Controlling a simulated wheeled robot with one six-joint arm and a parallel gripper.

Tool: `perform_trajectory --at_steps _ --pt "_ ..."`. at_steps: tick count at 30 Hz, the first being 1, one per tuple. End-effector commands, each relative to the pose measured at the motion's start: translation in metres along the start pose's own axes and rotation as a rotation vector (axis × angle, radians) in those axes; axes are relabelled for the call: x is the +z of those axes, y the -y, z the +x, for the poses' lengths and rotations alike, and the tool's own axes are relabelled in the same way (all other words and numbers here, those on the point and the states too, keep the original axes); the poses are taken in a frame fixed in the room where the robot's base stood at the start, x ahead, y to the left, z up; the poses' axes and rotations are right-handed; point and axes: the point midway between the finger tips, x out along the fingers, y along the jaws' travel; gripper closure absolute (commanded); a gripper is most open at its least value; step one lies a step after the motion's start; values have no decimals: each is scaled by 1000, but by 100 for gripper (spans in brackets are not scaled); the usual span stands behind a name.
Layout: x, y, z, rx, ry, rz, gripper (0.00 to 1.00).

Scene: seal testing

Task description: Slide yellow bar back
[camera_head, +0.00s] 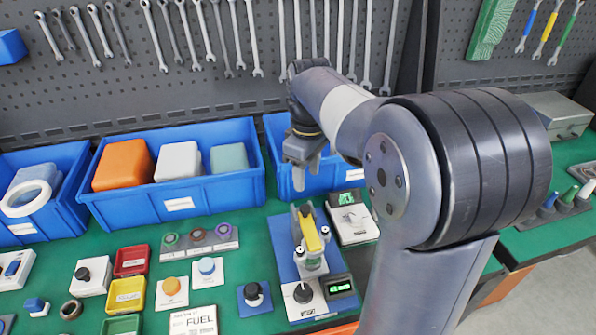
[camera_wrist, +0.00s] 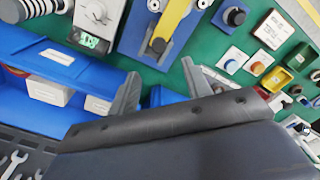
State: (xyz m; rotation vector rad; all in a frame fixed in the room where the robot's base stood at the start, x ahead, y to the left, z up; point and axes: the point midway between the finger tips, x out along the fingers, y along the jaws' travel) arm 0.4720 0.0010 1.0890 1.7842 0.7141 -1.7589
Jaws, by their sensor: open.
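The yellow bar (camera_head: 310,229) is part of a seal-testing device with a blue base (camera_head: 284,246) on the green bench. It lies lengthwise from the back of the device toward the front. In the wrist view the yellow bar (camera_wrist: 172,24) shows at the top, beyond my fingers, with a dark round part near its lower end. My gripper (camera_head: 303,176) hangs above and behind the device, in front of a blue bin. In the wrist view my gripper (camera_wrist: 160,82) has its two fingers spread, with nothing between them. It is apart from the bar.
Blue bins (camera_head: 178,205) line the back of the bench under a pegboard with wrenches. A white device with a green display (camera_head: 352,222) stands close right of the bar. Knobs, buttons and small coloured trays (camera_head: 131,261) fill the bench to the left.

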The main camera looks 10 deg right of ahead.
Motion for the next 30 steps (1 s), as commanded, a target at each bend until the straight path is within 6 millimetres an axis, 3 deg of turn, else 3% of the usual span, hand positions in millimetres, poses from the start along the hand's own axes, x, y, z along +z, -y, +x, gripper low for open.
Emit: perform_trajectory --at_steps 5,21,30 --pt "-1 0 2 -9 18 -21 53" --pt "1 1 92 -9 17 -18 53" --pt "1 1 104 -7 14 -18 53"
